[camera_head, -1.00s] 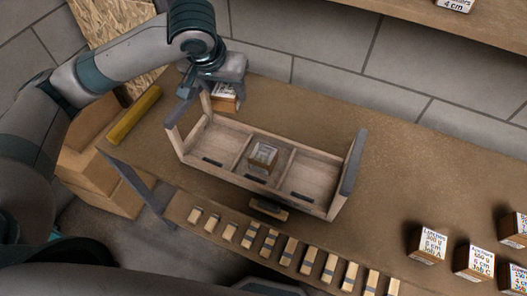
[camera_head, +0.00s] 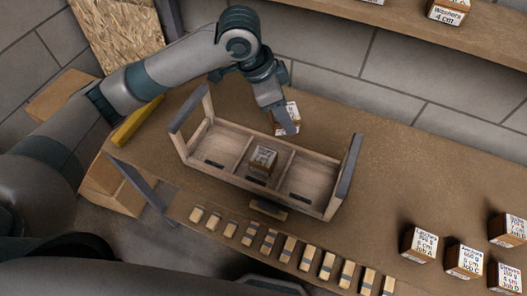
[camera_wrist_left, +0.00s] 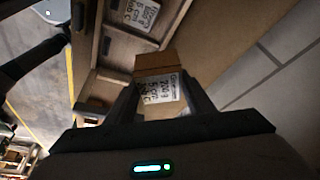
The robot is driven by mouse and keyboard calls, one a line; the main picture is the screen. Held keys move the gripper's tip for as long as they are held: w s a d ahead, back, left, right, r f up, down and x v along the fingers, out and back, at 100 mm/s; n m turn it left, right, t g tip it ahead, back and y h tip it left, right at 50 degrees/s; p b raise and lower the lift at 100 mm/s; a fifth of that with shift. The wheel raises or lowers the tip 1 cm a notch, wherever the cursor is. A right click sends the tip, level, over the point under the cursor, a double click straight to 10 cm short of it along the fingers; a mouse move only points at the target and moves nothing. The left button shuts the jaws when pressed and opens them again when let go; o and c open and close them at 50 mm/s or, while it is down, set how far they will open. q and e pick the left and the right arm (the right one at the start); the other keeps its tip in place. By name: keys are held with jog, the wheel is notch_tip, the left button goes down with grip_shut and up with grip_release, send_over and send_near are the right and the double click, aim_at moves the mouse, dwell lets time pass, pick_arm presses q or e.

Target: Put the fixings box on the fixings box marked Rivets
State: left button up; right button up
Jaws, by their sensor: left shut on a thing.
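My left gripper (camera_head: 284,117) is shut on a small wooden fixings box with a white label (camera_head: 291,113), behind the right part of the wooden tray. In the left wrist view, the held box (camera_wrist_left: 156,66) sits between the fingers; its label shows small print, with the name not clearly legible. Another labelled fixings box (camera_head: 263,160) stands in the tray's middle compartment, apart from the held one. It also shows in the left wrist view (camera_wrist_left: 140,14). I cannot read the word Rivets on any box. My right gripper is not in view.
The wooden tray (camera_head: 207,179) has tall end walls and three compartments; the left and right ones look empty. Several labelled boxes (camera_head: 419,244) stand at the bench's right. A shelf above holds a Washers box (camera_head: 447,12). Small blocks line the front strip. A yellow bar (camera_head: 138,120) lies left.

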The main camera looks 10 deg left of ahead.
pick_arm(q)
jog(key=s+d+r+m+g+p, duration=0.1)
jog(key=s+d+m+g, duration=0.1)
jog(key=d+m, duration=0.4)
jog(key=shift+s+d+r+m+g, duration=0.2)
jog(key=shift+d+r+m+g, duration=0.1)
jog(key=shift+d, duration=0.4)
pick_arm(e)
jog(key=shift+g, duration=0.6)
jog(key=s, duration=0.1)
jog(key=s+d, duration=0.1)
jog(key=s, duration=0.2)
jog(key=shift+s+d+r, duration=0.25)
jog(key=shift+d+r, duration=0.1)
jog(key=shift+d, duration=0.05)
pick_arm(q)
jog(key=shift+f, duration=0.1)
jog(key=p, duration=0.4)
send_over(269, 158)
jog(key=a, duration=0.2)
jog(key=f, duration=0.7)
jog(key=shift+w+d, duration=0.1)
jog(key=shift+d, duration=0.15)
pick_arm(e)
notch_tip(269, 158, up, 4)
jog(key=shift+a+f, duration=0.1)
